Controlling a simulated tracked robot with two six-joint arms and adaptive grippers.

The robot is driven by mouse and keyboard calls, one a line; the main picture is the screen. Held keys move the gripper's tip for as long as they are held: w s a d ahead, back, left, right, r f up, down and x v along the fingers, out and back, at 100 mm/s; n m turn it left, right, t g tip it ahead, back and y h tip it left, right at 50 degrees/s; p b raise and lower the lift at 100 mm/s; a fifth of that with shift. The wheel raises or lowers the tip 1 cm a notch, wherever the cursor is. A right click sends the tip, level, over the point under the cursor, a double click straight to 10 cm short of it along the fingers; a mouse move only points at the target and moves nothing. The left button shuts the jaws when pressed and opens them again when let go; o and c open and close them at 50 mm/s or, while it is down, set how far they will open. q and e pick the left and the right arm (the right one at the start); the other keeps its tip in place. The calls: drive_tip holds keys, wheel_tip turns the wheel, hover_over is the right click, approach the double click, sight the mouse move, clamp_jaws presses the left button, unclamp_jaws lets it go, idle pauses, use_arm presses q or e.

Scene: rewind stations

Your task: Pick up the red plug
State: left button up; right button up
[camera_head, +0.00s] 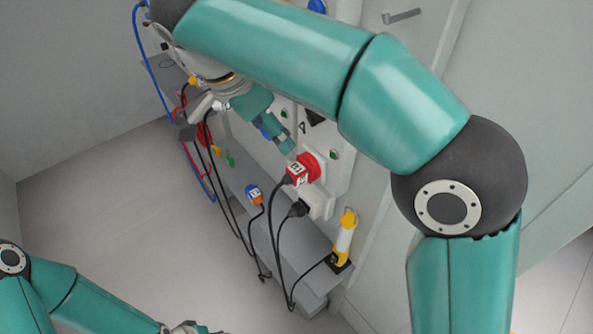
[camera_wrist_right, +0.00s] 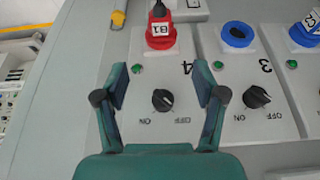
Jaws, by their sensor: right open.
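The red plug (camera_head: 296,175), with a white label and a black cable, sits at a red socket on the station panel in the head view. In the right wrist view the red plug (camera_wrist_right: 161,30) reads B1 and is near the top. My right gripper (camera_head: 282,136) is close to the panel, above and left of the plug. In the wrist view my right gripper (camera_wrist_right: 161,88) is open and empty, its fingers apart in front of a black knob, with the plug beyond the tips. My left gripper (camera_head: 190,328) shows only partly at the bottom edge.
A black rotary knob (camera_wrist_right: 162,99) and a second knob (camera_wrist_right: 257,97) stick out of the panel. A blue socket (camera_wrist_right: 238,34) is right of the plug. A blue-orange plug (camera_head: 254,195), a yellow-white device (camera_head: 344,235) and loose black cables are on or near the grey ledge.

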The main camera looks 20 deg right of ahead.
approach(293, 169)
drive_tip(key=x, duration=0.2)
drive_tip(key=b+x, duration=0.1)
drive_tip(key=x, duration=0.2)
drive_tip(key=shift+d+r, duration=0.1)
drive_tip(key=shift+d, duration=0.15)
drive_tip(key=shift+x, duration=2.75)
drive_tip(key=shift+a, duration=0.25)
drive_tip(key=c, duration=1.3)
drive_tip(key=shift+s+a+r+p, duration=0.1)
drive_tip(key=shift+a+r+p, duration=0.15)
drive_tip(key=shift+r+p, duration=0.2)
drive_tip(key=s+a+r+p, duration=0.1)
drive_tip(key=a+r, duration=0.1)
drive_tip(key=a, duration=0.1)
drive_tip(key=s+a+r+p, duration=0.1)
drive_tip(key=a+r+p, duration=0.1)
drive_tip(key=a, duration=0.2)
drive_tip(key=s+a+r+p, duration=0.2)
drive_tip(key=a, duration=0.2)
drive_tip(key=shift+s+a+r, duration=0.1)
drive_tip(key=shift+a+r, duration=0.15)
drive_tip(key=shift+r, duration=0.15)
clamp_jaws()
drive_tip(key=shift+s+a+r+p, duration=0.1)
drive_tip(key=shift+a+p, duration=0.1)
drive_tip(key=shift+a, duration=0.1)
drive_tip(key=shift+s+a+r+p, duration=0.1)
drive_tip(key=shift+a+p, duration=0.1)
drive_tip(key=shift+a, duration=0.15)
